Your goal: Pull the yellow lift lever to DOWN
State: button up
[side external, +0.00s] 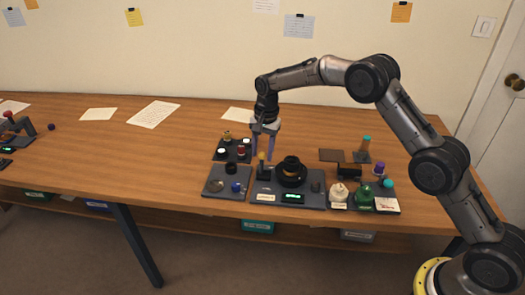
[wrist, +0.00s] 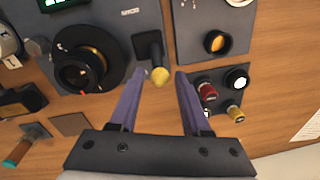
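The yellow lift lever is a dark post with a yellow knob (side external: 262,156) on the dark central panel (side external: 262,187). In the wrist view the knob (wrist: 161,76) lies in line with the gap between my fingertips, with space on both sides. My gripper (side external: 263,159) points down over the lever, its two purple fingers apart. The wrist view shows the gripper (wrist: 158,73) open, holding nothing. I cannot tell how far the fingertips are above or around the knob. The small label near the lever (wrist: 130,12) is too small to read.
A black round mount (side external: 291,173) stands beside the lever, near a green display (side external: 292,197). A pad with red and yellow knobs (side external: 233,156) lies behind left. Green and cream items (side external: 363,195) stand at right.

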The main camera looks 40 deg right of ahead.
grip_shut()
dwell(1.2)
